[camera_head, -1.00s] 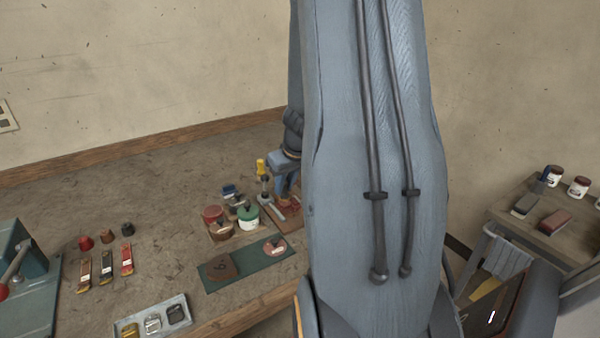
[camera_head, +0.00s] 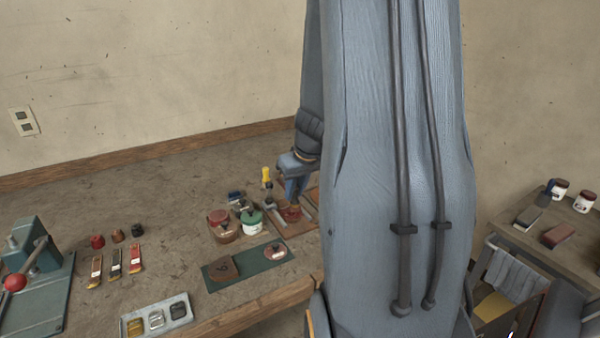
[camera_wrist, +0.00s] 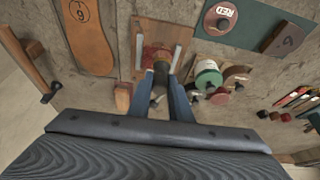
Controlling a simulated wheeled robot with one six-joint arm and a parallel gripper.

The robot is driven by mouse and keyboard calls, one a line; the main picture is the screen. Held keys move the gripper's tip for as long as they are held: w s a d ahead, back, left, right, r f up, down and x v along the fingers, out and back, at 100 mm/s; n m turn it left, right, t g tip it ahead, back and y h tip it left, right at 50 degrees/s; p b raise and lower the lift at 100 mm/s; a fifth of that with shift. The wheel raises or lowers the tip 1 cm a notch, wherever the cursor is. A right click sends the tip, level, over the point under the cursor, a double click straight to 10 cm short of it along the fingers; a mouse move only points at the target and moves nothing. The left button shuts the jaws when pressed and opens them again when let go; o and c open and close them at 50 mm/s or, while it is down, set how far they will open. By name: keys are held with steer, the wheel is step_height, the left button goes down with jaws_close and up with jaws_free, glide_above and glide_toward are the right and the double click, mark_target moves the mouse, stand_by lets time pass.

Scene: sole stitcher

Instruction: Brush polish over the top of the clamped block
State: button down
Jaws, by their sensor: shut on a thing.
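A reddish block (camera_head: 291,213) sits on a wooden board (camera_head: 308,200), partly hidden by my gripper. In the wrist view the block (camera_wrist: 152,52) lies between two pale metal bars on the board (camera_wrist: 143,20). My gripper (camera_head: 292,197) is upright over the block. Its blue fingers (camera_wrist: 163,98) are shut on a dark, round-ended thing, which looks like the brush (camera_wrist: 160,76). The brush tip points down at the block; I cannot tell whether it touches. A clamp with a yellow handle (camera_head: 267,175) stands beside the board.
A green mat (camera_head: 248,265) lies in front. A metal tray (camera_head: 156,315) and a green press (camera_head: 36,262) are farther left. The back of the bench is clear.

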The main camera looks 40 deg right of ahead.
steer(key=shift+r+p, duration=1.45)
steer(key=shift+r, duration=0.5)
